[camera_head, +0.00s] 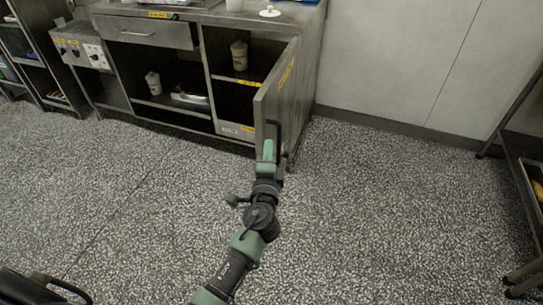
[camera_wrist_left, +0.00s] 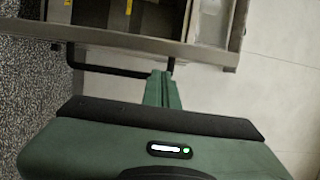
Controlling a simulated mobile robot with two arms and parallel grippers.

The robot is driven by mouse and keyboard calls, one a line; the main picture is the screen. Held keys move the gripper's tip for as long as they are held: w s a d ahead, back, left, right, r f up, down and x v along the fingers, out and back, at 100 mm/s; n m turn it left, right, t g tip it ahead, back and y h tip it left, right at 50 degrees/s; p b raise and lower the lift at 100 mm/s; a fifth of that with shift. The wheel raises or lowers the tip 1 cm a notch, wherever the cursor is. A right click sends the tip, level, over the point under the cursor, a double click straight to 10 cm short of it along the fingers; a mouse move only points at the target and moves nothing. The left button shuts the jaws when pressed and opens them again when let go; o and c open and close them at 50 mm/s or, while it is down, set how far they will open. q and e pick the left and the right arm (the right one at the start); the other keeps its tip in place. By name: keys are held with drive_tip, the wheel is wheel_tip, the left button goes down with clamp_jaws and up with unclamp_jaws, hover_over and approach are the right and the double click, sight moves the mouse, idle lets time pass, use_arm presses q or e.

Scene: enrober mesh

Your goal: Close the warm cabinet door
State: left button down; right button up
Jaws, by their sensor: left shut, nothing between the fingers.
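The warm cabinet (camera_head: 220,85) stands at the back, and its grey metal door (camera_head: 275,92) is swung wide open toward me, hinged on the right side of the open compartment. A black bar handle (camera_head: 277,130) is on the door near its free edge. In the left wrist view the door's edge (camera_wrist_left: 130,38) crosses the top, with the handle (camera_wrist_left: 108,70) just below it. My left gripper (camera_head: 268,150) is shut and empty at the handle; its fingertips (camera_wrist_left: 163,78) overlap the bar, and I cannot tell whether they touch. My right gripper is out of view.
A control panel (camera_head: 82,52) is left of the cabinet. A dark rack (camera_head: 525,170) stands at the right edge. The speckled floor (camera_head: 380,215) is clear between.

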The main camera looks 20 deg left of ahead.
sight(269, 134)
use_arm(q)
drive_tip(key=x, duration=0.6)
drive_tip(key=shift+w, duration=0.3)
drive_tip(key=shift+a, duration=0.2)
